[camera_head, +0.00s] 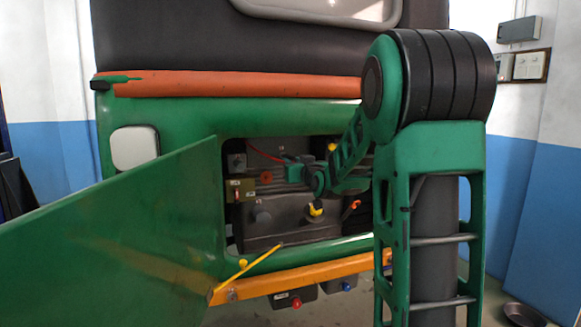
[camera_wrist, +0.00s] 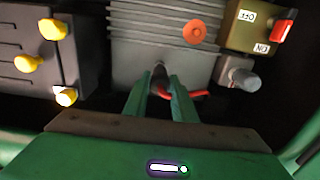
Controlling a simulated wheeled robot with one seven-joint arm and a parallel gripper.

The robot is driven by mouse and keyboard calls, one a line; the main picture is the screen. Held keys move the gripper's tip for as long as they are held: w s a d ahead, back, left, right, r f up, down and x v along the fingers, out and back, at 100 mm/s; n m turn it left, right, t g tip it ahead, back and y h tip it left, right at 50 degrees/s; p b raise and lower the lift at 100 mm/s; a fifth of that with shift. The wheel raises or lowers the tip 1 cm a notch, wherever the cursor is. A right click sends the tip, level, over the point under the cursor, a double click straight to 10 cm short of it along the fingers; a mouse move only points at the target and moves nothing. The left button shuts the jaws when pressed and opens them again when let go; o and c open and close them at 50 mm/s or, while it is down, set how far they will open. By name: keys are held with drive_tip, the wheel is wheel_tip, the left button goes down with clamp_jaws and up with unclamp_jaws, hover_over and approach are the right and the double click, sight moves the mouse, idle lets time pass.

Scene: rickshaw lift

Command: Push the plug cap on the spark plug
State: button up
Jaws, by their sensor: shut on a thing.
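My gripper (camera_head: 290,172) reaches into the engine bay from the right in the head view. In the wrist view its two green fingers (camera_wrist: 160,88) point at the finned grey engine block (camera_wrist: 130,45). They are shut on a small dark plug cap (camera_wrist: 160,72), mostly hidden between them. A red lead (camera_wrist: 195,94) comes out to the right of the fingers; it also shows in the head view (camera_head: 262,153). The cap is close to the block's face. The spark plug is hidden, and I cannot tell whether the cap touches it.
An orange disc (camera_wrist: 194,33) and a labelled box with a red switch (camera_wrist: 255,25) are beside the fingers. A dark box with yellow knobs (camera_wrist: 35,50) is on the other side. An open green panel (camera_head: 120,235) stands at the bay's left, and a yellow rod (camera_head: 248,268) crosses below.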

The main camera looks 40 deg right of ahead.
drive_tip(key=shift+x, duration=1.55)
idle(2.4)
drive_tip(key=o, duration=1.1)
drive_tip(key=shift+c, duration=0.8)
drive_tip(key=shift+s+a, duration=0.2)
drive_tip(key=shift+s, duration=0.45)
drive_tip(key=v, duration=0.6)
drive_tip(key=shift+s, duration=0.3)
drive_tip(key=shift+a, duration=0.1)
